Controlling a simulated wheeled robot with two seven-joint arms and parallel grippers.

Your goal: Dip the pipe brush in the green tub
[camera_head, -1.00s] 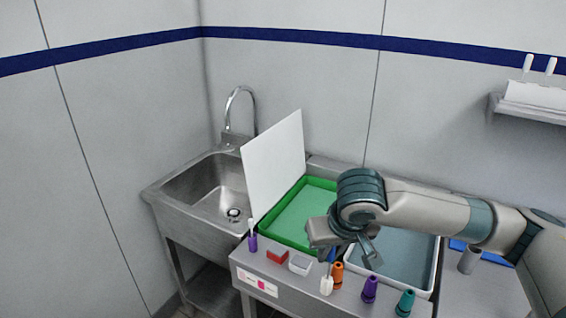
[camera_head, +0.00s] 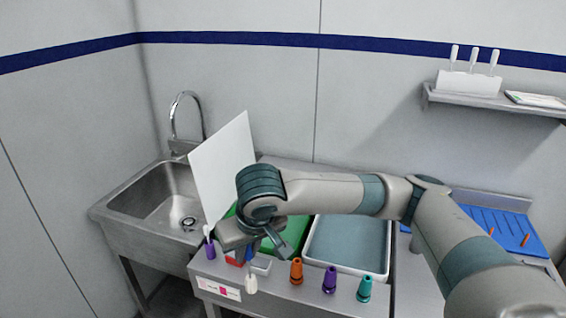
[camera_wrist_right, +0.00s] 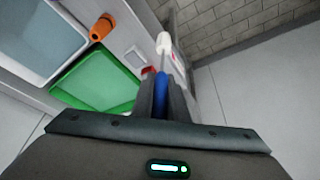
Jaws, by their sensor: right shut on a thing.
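My right gripper (camera_head: 250,250) is shut on the blue handle of a pipe brush (camera_head: 251,285), whose white head hangs down at the counter's front edge. In the right wrist view the blue handle (camera_wrist_right: 160,92) sits between the fingers, with the white head (camera_wrist_right: 163,43) beyond them. The green tub (camera_head: 296,236) lies behind my right gripper, partly hidden by my arm. It also shows in the right wrist view (camera_wrist_right: 75,78), to the left of the brush. The brush is outside the tub. My left gripper is not in view.
A white tray (camera_head: 388,262) with blue-grey liquid adjoins the tub. Orange (camera_head: 296,271), purple (camera_head: 329,280) and teal (camera_head: 365,289) holders line the front. A red box (camera_head: 231,260) and pale box (camera_head: 262,266) sit near the brush. A white board (camera_head: 223,165) stands beside the sink (camera_head: 150,205).

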